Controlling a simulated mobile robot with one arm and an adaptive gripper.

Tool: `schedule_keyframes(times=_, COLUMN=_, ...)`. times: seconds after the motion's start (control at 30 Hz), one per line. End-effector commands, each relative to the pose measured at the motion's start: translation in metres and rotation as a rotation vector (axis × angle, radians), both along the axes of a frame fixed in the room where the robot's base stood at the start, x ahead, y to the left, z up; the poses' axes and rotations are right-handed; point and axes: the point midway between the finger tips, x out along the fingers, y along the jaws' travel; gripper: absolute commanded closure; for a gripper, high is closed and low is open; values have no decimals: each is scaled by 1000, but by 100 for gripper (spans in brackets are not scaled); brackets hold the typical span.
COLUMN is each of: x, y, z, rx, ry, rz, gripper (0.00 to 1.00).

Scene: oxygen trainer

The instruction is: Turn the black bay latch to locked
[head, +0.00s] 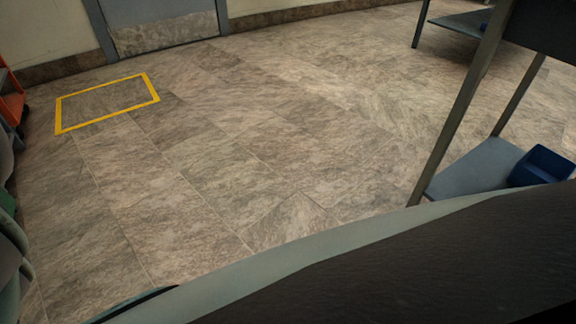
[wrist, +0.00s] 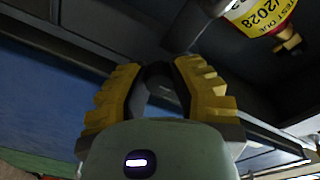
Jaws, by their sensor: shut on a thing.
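My gripper (wrist: 155,67) shows in the wrist view with its two yellow ribbed fingers on either side of a dark piece. This piece looks like the black bay latch (wrist: 160,72), and the gripper is shut on it. The latch is dark and mostly hidden between the fingers and behind the pale gripper body, so its turned position cannot be told. The head view shows neither the gripper nor the latch.
In the wrist view, a cylinder with a yellow test label (wrist: 268,14) and a brass valve (wrist: 288,43) is at upper right, near the fingers. In the head view, a blue bin (head: 541,166) sits on a low shelf (head: 470,172). A yellow floor outline (head: 108,80) is empty; the middle floor is clear.

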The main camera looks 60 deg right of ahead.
Motion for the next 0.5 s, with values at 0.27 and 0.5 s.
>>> schedule_keyframes(times=0.27, x=0, y=0, z=0, rx=-7, ry=-13, rz=1, gripper=100)
schedule_keyframes(times=0.5, x=0, y=0, z=-1, rx=-45, ry=-103, rz=0, gripper=100)
